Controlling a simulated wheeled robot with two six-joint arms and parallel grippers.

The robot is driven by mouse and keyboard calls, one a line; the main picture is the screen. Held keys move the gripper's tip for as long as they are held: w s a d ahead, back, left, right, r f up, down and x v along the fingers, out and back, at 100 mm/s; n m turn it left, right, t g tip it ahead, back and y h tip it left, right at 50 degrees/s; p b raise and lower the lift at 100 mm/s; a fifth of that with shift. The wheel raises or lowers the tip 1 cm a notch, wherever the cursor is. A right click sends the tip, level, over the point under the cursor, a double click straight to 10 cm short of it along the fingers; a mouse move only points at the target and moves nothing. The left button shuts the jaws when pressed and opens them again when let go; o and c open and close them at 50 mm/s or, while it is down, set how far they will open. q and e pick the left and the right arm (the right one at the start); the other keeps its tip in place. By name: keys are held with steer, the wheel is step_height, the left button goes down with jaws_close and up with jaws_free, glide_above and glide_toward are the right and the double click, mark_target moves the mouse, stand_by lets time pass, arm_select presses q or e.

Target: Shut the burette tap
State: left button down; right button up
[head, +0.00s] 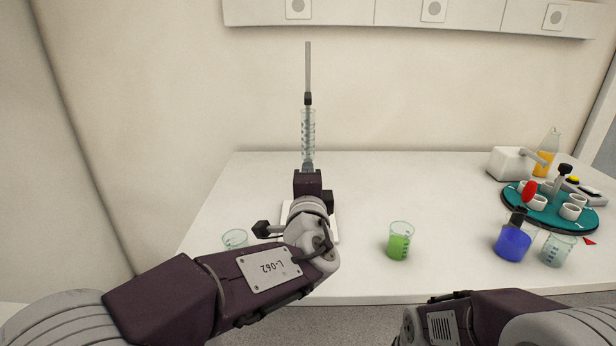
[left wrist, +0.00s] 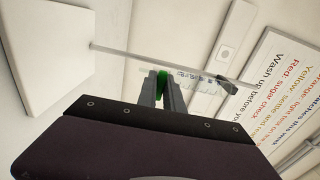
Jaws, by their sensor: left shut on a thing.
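The burette (head: 308,130), a clear graduated tube, stands upright on its stand at the back of the bench. It also shows in the left wrist view (left wrist: 205,82), lying across the picture. The green tap (left wrist: 162,78) is between the fingertips of my left gripper (left wrist: 161,92), which is shut on it. In the head view my left gripper (head: 307,168) is at the burette's lower end, and my arm hides the tap there. Whether the tap is turned open or closed I cannot tell. My right arm shows at the lower right, but its gripper fingers do not.
A clear beaker (head: 235,238) stands left of my left arm. A green-filled beaker (head: 399,241) stands at the middle front. A blue flask (head: 513,242), another beaker (head: 557,250) and a teal carousel (head: 548,214) are at the right. The middle back of the bench is clear.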

arm_select(q)
steer(key=c, duration=1.5)
jaws_free()
steer(key=shift+s, duration=0.1)
steer(key=s, duration=0.9)
